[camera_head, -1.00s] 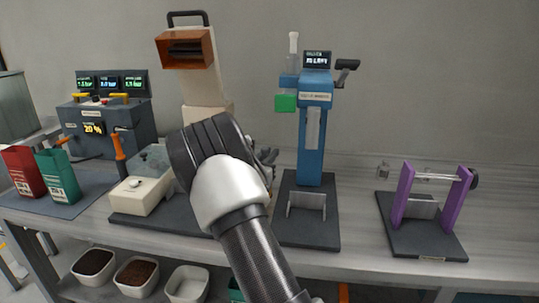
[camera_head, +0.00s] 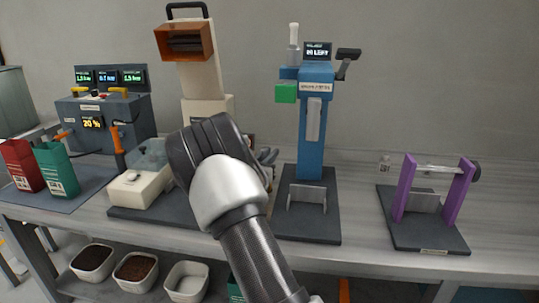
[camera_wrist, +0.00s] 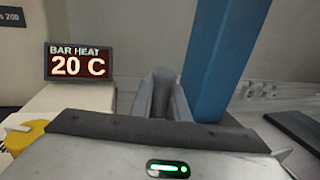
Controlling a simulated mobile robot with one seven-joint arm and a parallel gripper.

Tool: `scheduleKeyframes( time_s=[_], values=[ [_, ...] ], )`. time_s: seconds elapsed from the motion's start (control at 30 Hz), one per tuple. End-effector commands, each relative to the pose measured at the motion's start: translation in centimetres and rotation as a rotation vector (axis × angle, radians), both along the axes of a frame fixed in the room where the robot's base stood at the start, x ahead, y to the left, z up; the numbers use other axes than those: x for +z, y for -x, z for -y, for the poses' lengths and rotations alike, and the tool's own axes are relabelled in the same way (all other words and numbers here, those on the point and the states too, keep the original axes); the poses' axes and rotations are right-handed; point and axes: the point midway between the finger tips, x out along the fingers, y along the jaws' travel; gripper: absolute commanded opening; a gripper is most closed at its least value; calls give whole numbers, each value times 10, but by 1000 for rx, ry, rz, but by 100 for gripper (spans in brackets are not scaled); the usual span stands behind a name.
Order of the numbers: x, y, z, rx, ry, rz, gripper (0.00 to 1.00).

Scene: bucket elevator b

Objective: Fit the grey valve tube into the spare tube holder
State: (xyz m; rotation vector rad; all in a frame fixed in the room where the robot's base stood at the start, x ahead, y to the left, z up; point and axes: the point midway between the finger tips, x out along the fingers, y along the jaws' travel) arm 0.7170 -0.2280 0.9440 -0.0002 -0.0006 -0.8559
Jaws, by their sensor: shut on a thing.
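My gripper (camera_head: 266,158) is mostly hidden behind my own wrist in the head view, between the cream machine and the blue stand. In the wrist view its fingers (camera_wrist: 162,98) are shut on an upright grey piece, which looks like the grey valve tube (camera_wrist: 163,82). Its lower part is hidden by my gripper body. I cannot pick out the spare tube holder with certainty in either view.
The blue stand (camera_head: 314,145) is close on the right of my gripper. The cream machine (camera_head: 203,92) stands on the left. A purple-sided frame (camera_head: 457,196) stands on the right of the bench. Bare bench (camera_head: 360,190) lies between the blue stand and the frame.

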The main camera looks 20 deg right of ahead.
Motion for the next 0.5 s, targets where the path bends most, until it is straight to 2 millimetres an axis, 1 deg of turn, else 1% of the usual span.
scheduleKeyframes(
  time_s=[0.1,0.13,0.23,0.5],
  values=[
    [-2,0,0,0,1,2,0],
    [-1,0,0,0,2,3,20],
    [-1,0,0,0,1,2,37],
    [-3,0,0,0,-1,-2,37]
  ],
)
